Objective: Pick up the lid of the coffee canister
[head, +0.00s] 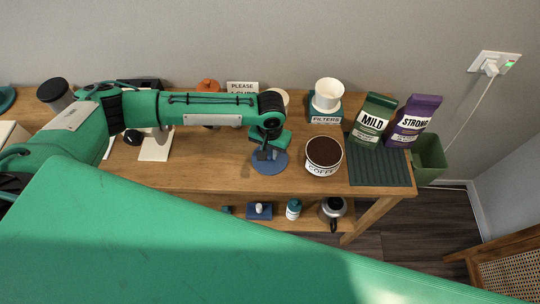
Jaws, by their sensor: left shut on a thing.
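The coffee canister (322,169) stands upright on the wooden counter, white with a COFFEE label. Its top is uncovered and dark brown coffee shows inside. The lid (269,168), a round blue disc, is left of the canister and apart from it. My left gripper (268,154) points down over the middle of the lid and is shut on it; the fingers hide the part they grip. I cannot tell whether the lid touches the counter or is just above it. My right gripper is not in view.
A dark ribbed mat (380,171) lies right of the canister, with a green MILD bag (371,121) and a purple STRONG bag (412,122) behind. A FILTERS holder (325,113) with a white cup stands behind the canister. A lower shelf (275,218) holds small items. Bare counter lies left of the lid.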

